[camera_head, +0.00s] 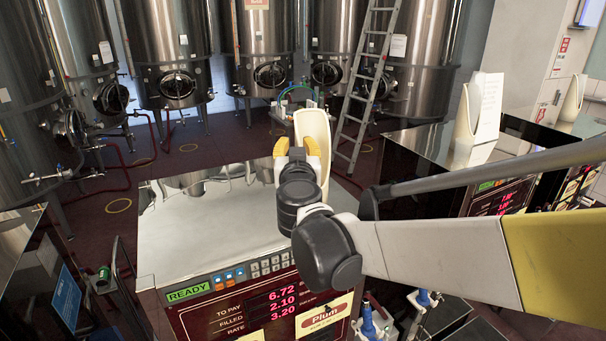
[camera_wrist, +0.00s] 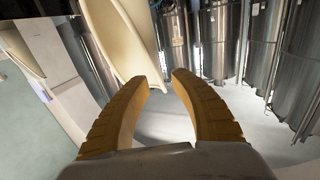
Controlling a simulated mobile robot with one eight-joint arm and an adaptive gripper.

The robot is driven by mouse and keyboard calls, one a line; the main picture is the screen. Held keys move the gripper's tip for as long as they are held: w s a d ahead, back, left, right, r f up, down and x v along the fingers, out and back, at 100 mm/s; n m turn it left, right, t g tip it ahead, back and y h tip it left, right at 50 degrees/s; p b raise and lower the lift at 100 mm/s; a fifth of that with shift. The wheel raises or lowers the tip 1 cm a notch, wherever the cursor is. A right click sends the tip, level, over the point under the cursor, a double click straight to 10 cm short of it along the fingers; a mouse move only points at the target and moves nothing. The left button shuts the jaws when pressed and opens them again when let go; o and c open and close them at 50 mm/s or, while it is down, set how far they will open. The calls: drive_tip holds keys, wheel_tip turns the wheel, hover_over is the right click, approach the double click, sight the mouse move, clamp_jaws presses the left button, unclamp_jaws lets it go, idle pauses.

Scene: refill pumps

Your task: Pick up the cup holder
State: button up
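The cup holder (camera_head: 318,125) is a tall, cream, curved shell standing at the back right of the near pump's metal top. My gripper (camera_head: 297,146) is in front of it in the head view and hides part of its lower left side. In the wrist view the holder (camera_wrist: 122,35) shows at the top, with its lower end beside and beyond the left fingertip. My gripper (camera_wrist: 165,78) has its yellow fingers apart, with a gap between the tips. Whether a finger touches the holder cannot be told.
The near pump (camera_head: 210,225) has a mostly bare metal top and a lit price panel. Another pump at right carries a similar cream holder (camera_head: 463,125) and a white paper sheet (camera_head: 489,108). Steel tanks (camera_head: 270,50) and a ladder (camera_head: 368,80) stand behind.

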drive_tip(key=w+p, duration=0.1)
drive_tip(key=w, duration=0.6)
drive_tip(key=shift+d+r+p, duration=0.2)
drive_tip(key=shift+r+p, duration=0.1)
drive_tip(key=shift+s, duration=0.15)
drive_tip(key=shift+c, duration=0.7)
clamp_jaws()
